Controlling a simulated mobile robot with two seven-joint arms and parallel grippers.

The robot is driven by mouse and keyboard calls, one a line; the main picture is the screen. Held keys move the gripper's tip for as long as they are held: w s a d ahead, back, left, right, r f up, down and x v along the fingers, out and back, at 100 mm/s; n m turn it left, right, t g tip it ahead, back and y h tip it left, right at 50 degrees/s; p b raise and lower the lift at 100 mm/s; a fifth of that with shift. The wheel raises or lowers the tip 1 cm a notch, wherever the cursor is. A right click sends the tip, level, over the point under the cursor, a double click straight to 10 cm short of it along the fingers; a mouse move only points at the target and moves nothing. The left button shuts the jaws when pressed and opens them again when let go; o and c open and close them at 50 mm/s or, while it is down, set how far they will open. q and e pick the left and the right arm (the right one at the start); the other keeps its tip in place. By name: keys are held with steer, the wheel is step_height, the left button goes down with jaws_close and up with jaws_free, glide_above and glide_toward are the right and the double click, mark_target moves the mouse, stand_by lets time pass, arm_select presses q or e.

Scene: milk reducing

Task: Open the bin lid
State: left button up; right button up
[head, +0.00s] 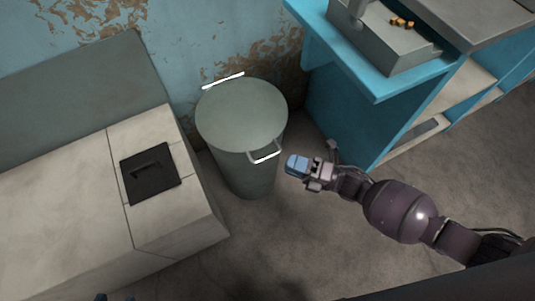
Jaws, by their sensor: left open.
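The bin (250,172) is a tall grey-green cylinder standing on the floor between the counter and the blue bench. Its round lid (242,113) lies flat on top, closed. A pale wire handle (265,156) sticks out at the lid's near right edge. My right gripper (293,164), with blue fingertips, is just right of this handle and appears apart from it. Its fingers look close together, but the gap between them is not clear. Only a small dark tip of my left gripper (101,297) shows at the bottom edge, far from the bin.
A pale counter (65,210) with a dark handled hatch (150,174) stands left of the bin. A blue bench (345,110) with a grey tray is at the right. The wall is close behind the bin. Open floor (270,240) lies in front.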

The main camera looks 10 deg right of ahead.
mark_target(268, 156)
steer(key=shift+b+x, duration=0.4)
steer(key=shift+x, duration=3.15)
jaws_close()
